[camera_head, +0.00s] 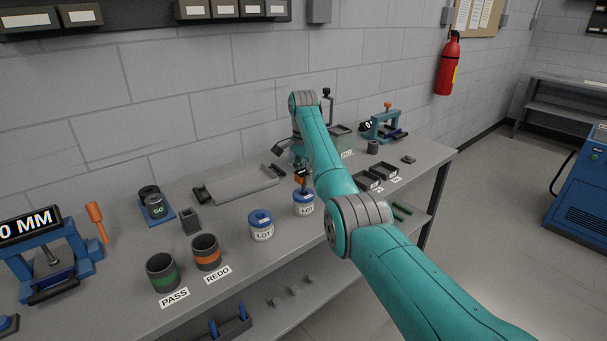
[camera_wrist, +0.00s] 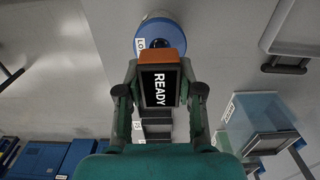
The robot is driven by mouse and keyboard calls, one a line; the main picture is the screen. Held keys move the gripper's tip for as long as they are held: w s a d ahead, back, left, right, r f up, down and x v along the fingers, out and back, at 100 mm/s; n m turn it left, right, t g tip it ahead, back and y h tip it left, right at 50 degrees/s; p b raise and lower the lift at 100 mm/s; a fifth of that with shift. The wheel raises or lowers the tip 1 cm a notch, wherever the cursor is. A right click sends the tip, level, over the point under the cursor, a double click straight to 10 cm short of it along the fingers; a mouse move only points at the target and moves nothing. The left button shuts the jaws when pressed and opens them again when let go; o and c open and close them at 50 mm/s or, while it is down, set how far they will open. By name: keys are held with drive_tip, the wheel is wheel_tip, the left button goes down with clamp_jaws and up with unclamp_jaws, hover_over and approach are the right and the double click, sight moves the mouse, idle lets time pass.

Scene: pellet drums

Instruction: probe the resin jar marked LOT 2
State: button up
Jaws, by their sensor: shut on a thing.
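My gripper (camera_wrist: 160,92) is shut on a handheld probe (camera_wrist: 176,57) with an orange end and a dark screen reading READY. In the head view the orange-and-black probe (camera_head: 301,176) is just above the right-hand jar (camera_head: 303,208), a white jar with a blue top. The wrist view shows a blue-topped jar (camera_wrist: 152,27) beyond the probe's orange end; I cannot tell whether they touch. A second such jar (camera_head: 262,232) stands to the left. Both labels begin LOT, but I cannot read their numbers. My arm hides part of the bench behind.
The green-banded PASS cup (camera_head: 162,273) and orange-banded REDO cup (camera_head: 207,253) stand left of the jars. A grey tray (camera_head: 240,185) lies behind them. Dark small trays (camera_head: 383,172) and a blue clamp fixture (camera_head: 384,125) are to the right. A blue press (camera_head: 50,262) stands far left.

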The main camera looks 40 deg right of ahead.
drive_tip(key=shift+f, duration=1.8)
idle(0.5)
drive_tip(key=o, duration=1.2)
drive_tip(key=shift+o, duration=0.2)
drive_tip(key=shift+r, duration=0.1)
wheel_tip(320, 180, up, 12)
drive_tip(key=shift+f, duration=0.1)
